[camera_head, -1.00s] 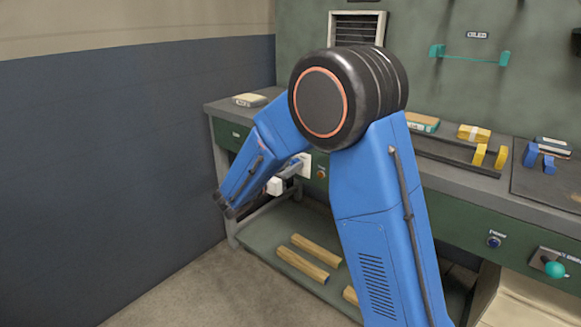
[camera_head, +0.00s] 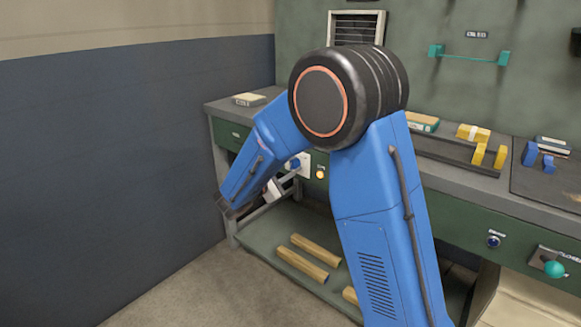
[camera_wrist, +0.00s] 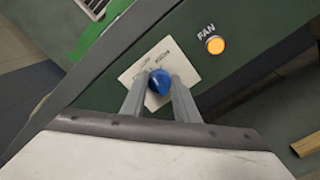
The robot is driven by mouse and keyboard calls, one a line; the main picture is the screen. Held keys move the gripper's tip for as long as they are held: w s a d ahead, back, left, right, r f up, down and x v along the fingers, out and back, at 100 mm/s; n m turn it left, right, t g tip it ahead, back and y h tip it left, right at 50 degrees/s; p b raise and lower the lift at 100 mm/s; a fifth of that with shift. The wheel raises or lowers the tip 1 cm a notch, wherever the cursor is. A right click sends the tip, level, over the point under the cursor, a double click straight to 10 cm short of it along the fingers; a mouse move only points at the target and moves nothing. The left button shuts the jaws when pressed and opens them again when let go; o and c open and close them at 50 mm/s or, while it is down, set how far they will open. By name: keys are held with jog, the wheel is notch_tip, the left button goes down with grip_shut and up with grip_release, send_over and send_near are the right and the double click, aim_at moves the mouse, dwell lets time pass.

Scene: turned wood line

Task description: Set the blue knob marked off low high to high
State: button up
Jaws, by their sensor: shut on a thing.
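The blue knob (camera_wrist: 158,82) sits on a pale plate (camera_wrist: 181,62) on the green bench front, in the middle of the wrist view. My gripper (camera_wrist: 160,88) is shut on the knob, with one grey finger on each side of it. The plate's small lettering is turned and too blurred to read, and I cannot tell which mark the knob points at. In the head view the knob (camera_head: 295,163) and its plate (camera_head: 305,166) show just past my forearm, which partly hides my gripper.
A lit amber lamp (camera_wrist: 215,45) labelled FAN is beside the plate. Another blue knob (camera_head: 493,241) and a teal ball-ended lever (camera_head: 554,269) are farther right on the bench front. Wooden bars (camera_head: 303,264) lie on the lower shelf.

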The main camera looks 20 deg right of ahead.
jog(key=m, duration=0.3)
jog(key=shift+f+m, duration=0.1)
jog(key=shift+m, duration=2)
jog(key=shift+s+f, duration=0.1)
jog(key=o, duration=1.1)
jog(key=shift+c, duration=0.2)
jog(key=v, duration=1.7)
jog(key=shift+a, duration=0.15)
jog(key=shift+s, duration=0.1)
